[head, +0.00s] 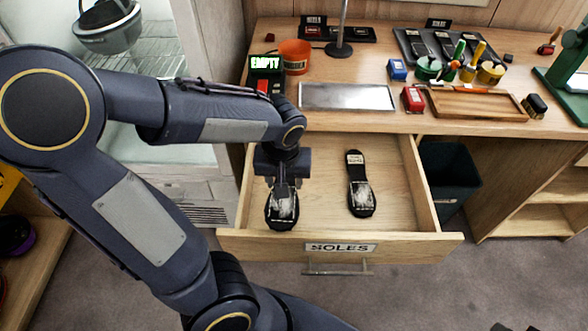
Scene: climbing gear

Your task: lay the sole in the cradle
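A black sole (282,212) with a pale worn patch lies at the left of the open drawer labelled SOLES. My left gripper (283,184) points down over its upper end and hides that part. Whether the fingers are closed on it cannot be made out. A second black sole (360,190) with a white label lies to the right in the drawer, apart from the gripper. A dark device with a lit EMPTY sign (265,63) stands on the bench behind my arm; I cannot tell whether it belongs to the cradle. Dark bits at the bottom right edge may be my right gripper.
The drawer (345,246) is pulled out below the bench. On the bench are a metal plate (347,96), an orange pot (295,56), a red box (413,98), a wooden tray (478,105) and several tool pots. A dark bin (448,180) stands right of the drawer.

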